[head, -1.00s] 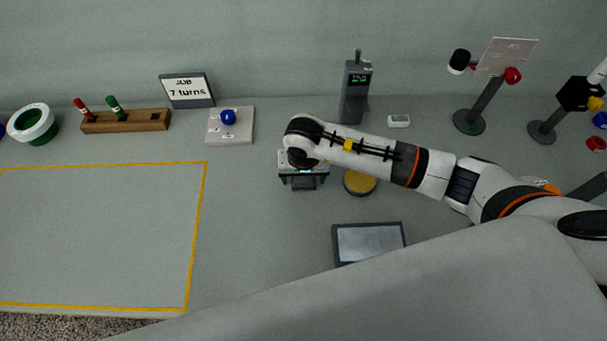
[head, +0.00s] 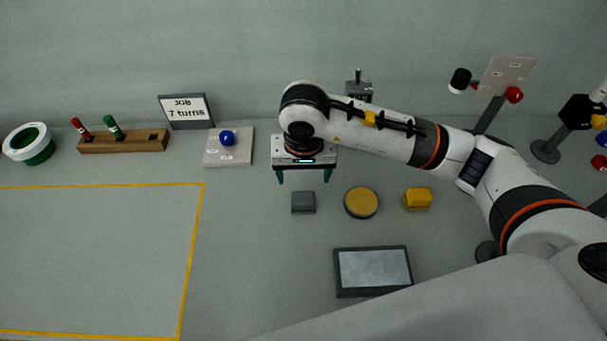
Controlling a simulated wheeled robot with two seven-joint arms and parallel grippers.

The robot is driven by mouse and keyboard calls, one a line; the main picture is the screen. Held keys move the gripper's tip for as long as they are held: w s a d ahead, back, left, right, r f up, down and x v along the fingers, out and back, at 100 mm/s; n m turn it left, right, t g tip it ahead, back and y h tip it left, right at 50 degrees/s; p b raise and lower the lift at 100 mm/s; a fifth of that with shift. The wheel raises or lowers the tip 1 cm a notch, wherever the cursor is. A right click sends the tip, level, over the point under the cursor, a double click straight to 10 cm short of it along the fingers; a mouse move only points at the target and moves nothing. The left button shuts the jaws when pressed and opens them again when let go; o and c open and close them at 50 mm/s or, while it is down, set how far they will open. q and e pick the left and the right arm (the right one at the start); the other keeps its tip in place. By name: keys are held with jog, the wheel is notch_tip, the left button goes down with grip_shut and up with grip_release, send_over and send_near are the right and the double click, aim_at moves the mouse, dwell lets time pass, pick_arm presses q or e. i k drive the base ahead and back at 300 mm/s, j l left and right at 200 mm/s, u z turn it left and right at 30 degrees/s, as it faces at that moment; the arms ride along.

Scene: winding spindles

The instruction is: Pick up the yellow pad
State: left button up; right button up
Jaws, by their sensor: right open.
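A round yellow pad (head: 361,202) in a dark rim lies on the table at the middle. A small yellow block (head: 418,198) sits to its right; I cannot tell for sure which of the two is the yellow pad. My right gripper (head: 303,176) points down with its two teal fingers apart, open and empty. It hangs up and to the left of the round pad, above and behind a small dark grey block (head: 303,202). My left gripper is out of view.
A grey-framed tray or screen (head: 372,271) lies in front of the round pad. A plate with a blue ball (head: 227,138), a job sign (head: 187,109) and a wooden rack (head: 123,143) stand at the back left. The yellow-outlined area on the left is clear.

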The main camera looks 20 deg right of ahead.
aim_at(420, 199)
jog(key=k, duration=1.5)
